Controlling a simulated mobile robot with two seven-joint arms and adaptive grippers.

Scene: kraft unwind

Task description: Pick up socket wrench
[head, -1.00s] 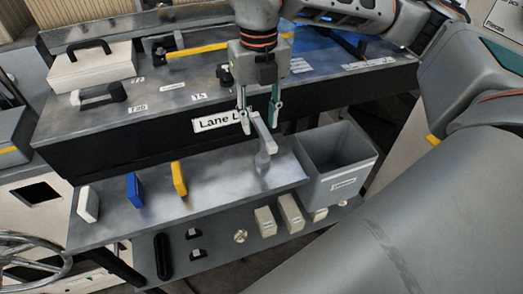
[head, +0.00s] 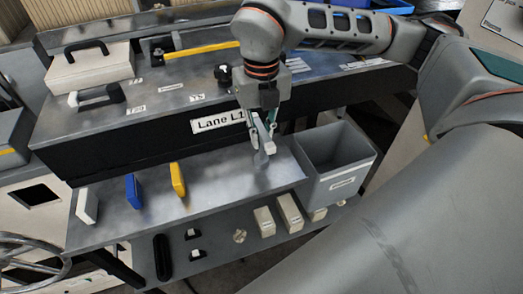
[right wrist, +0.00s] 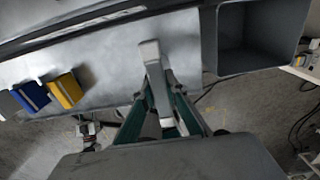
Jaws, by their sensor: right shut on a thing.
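The socket wrench (head: 269,147) is a pale grey metal bar at the right end of the lower front shelf. My right gripper (head: 263,136) points down over it and is shut on it. In the right wrist view the wrench (right wrist: 151,58) sticks out beyond the green-sided fingers of the right gripper (right wrist: 163,110), with its shaft between them. Its lower end is hard to make out in the head view. My left gripper is not in view.
A grey open bin (head: 339,165) stands just right of the wrench. White (head: 87,206), blue (head: 133,190) and yellow (head: 178,179) blocks stand on the shelf (head: 215,200) to the left. The dark bench front with a "Lane" label (head: 218,121) is close behind.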

